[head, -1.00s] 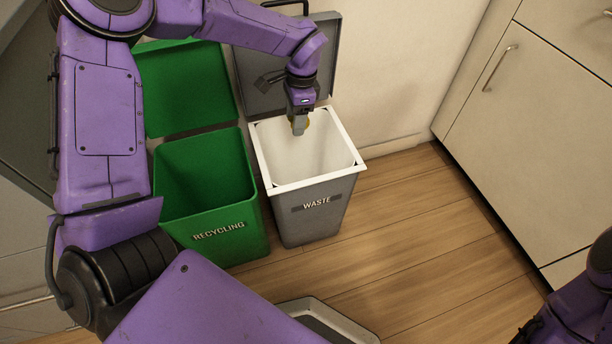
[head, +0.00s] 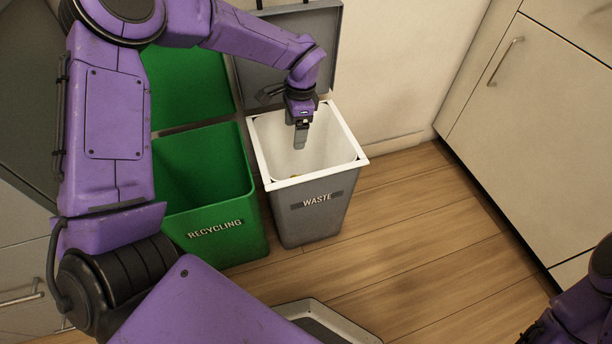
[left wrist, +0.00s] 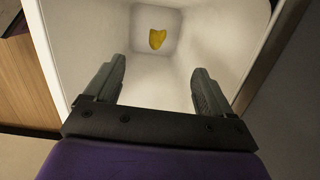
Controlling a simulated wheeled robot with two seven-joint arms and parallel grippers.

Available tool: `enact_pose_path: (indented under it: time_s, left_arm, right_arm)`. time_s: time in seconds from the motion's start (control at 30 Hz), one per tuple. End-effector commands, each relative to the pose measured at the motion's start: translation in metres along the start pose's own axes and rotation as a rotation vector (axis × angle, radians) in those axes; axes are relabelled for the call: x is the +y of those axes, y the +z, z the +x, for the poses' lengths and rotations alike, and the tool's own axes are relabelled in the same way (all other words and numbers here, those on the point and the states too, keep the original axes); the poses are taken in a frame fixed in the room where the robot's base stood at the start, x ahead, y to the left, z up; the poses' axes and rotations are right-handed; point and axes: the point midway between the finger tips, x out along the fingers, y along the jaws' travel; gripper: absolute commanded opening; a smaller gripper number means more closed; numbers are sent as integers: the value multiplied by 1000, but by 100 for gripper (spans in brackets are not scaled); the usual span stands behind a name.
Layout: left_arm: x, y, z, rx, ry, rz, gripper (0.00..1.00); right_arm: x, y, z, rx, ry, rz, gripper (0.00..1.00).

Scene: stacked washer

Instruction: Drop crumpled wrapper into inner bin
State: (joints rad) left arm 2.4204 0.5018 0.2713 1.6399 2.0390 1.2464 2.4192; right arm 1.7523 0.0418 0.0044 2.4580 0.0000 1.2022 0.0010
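The crumpled wrapper (left wrist: 157,39) is a small yellow thing at the bottom of the white inner bin (left wrist: 160,80) in the left wrist view. The inner bin (head: 262,152) sits in the grey waste bin (head: 312,215). My left gripper (head: 300,140) points down into the inner bin's mouth. In the left wrist view its two fingers (left wrist: 157,88) are wide apart with nothing between them. The wrapper lies below and apart from them. My right gripper is not clearly seen; only part of my right arm shows at the lower right.
The grey lid (head: 290,50) stands open behind the waste bin. A green recycling bin (head: 225,215) with its lid raised stands directly to the left. White cabinets (head: 535,120) stand to the right. The wooden floor (head: 430,235) between is clear.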

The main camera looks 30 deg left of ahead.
Motion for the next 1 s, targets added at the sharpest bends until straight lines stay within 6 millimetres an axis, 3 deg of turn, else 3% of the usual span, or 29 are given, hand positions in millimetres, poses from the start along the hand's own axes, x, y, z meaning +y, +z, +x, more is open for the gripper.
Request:
enact_pose_path:
  time_s: [0.23,0.63,0.8,1.0]
  left_arm:
    - [0,0,-8,2,-1,0,83]
    - [-1,0,-94,1,-1,-1,83]
    - [0,0,-106,0,1,0,83]
    - [0,0,-105,0,0,0,83]
  right_arm:
    - [0,-2,-3,0,0,0,43]
    - [3,-14,-28,5,1,-3,43]
    - [3,-15,-30,5,1,-3,43]
    - [3,-15,-29,5,1,-3,43]
